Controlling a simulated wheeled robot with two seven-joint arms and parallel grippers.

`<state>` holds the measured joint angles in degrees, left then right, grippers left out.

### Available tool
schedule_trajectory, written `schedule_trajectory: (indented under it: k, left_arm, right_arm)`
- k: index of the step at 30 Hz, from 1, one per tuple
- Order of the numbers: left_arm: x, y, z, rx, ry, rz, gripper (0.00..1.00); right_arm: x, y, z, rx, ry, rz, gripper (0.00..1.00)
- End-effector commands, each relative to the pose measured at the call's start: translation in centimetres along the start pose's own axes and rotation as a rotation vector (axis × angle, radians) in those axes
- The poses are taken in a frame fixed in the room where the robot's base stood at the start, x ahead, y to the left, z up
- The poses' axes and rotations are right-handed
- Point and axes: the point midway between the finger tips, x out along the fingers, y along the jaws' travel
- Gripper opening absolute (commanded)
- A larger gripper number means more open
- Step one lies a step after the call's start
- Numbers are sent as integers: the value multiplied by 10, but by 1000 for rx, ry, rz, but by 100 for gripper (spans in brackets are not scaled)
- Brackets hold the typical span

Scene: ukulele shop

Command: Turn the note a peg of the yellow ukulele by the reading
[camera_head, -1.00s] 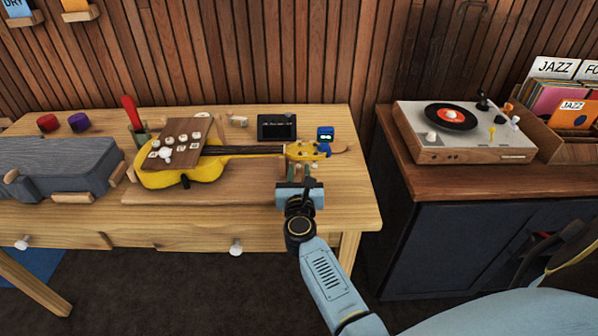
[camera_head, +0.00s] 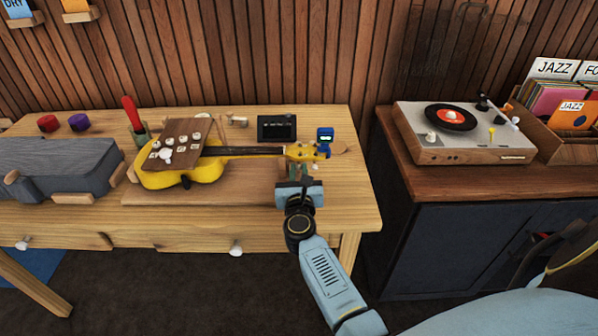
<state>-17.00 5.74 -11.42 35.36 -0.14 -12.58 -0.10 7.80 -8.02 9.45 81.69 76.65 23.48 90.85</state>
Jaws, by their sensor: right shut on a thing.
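The yellow ukulele (camera_head: 205,171) lies on the wooden table with its body at the left and its neck pointing right. Its headstock (camera_head: 302,151) has small pale pegs along its edges. My right gripper (camera_head: 301,172) is at the near side of the headstock, shut on a peg there; the gripper hides that peg, and its note letter cannot be read. A small dark tuner screen (camera_head: 276,128) stands behind the neck, its reading too small to make out. A blue clip-on device (camera_head: 325,137) sits at the headstock's far end. My left gripper is not in view.
A brown board with several white knobs (camera_head: 180,136) lies over the ukulele's body. A grey case (camera_head: 58,168) is at the left, with a red-handled tool (camera_head: 132,112) in a cup beside it. A turntable (camera_head: 465,135) stands on the right cabinet.

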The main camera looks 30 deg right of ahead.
Motion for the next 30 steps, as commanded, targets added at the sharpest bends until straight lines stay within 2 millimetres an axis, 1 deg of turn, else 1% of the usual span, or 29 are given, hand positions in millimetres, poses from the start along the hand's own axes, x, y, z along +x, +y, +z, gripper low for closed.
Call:
schedule_trajectory:
  k: [5,10,19,24,30]
  left_arm:
    - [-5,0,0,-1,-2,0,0]
    - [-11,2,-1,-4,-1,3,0]
    - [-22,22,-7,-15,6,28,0]
    - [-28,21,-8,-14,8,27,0]
    - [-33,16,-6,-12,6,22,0]
  right_arm:
    - [0,1,0,-111,2,1,0]
    - [0,1,0,-262,3,0,0]
    - [0,2,1,-548,1,1,0]
    - [0,2,0,-695,1,0,0]
    - [0,2,0,-833,2,0,0]
